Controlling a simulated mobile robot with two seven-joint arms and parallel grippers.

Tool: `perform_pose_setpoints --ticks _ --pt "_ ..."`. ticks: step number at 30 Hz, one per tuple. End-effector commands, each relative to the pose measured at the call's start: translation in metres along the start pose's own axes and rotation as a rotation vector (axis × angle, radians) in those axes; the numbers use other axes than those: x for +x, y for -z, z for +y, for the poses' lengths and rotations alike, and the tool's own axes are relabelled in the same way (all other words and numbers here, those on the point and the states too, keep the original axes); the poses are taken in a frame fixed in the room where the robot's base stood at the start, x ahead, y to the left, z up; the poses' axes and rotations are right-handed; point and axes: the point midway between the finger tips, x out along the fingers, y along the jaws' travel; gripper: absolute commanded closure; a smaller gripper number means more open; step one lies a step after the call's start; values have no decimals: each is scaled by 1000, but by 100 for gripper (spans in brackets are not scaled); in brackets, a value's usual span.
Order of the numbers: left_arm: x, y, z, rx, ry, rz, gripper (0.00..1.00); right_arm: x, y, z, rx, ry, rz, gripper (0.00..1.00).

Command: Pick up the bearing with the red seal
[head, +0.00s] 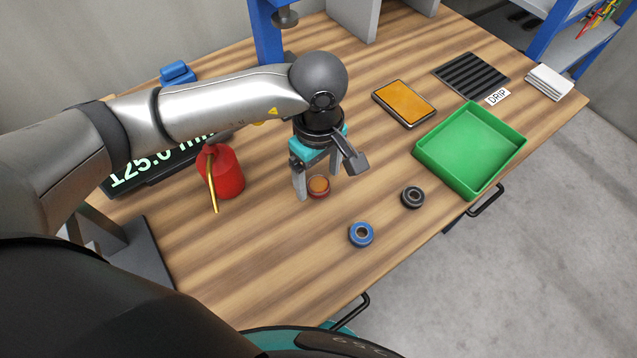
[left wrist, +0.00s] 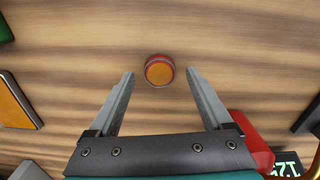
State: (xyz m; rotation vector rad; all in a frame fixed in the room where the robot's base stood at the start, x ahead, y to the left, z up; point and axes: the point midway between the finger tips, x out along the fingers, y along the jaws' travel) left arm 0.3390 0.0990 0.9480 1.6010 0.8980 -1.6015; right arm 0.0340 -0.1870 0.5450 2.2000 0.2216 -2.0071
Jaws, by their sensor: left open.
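A small round red piece with an orange-brown top (head: 318,188), which I take as the bearing with the red seal, lies on the wooden table. It also shows in the left wrist view (left wrist: 159,70), centred between the fingertip ends. My left gripper (head: 318,182) points down over it, open, with one finger on each side and no visible contact. In the left wrist view the open fingers (left wrist: 160,76) hold nothing. A blue-sealed bearing (head: 361,234) and a black-sealed bearing (head: 412,197) lie nearer the front edge. My right gripper is not in view.
A red oil can (head: 226,174) with a yellow spout stands left of the gripper, before a display (head: 150,168). A green tray (head: 460,180) is at right, with an orange-screened device (head: 404,103) and black ribbed mat (head: 471,79) behind. Table (head: 270,265) is clear in front.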

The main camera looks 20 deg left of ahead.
Motion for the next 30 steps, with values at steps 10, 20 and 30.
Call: perform_pose_setpoints --ticks 10,20,30 --pt "13 0 0 1 -1 0 17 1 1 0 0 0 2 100" --pt "13 0 0 1 -1 0 51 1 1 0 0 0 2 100" --pt "13 0 0 0 -1 0 90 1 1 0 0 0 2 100"
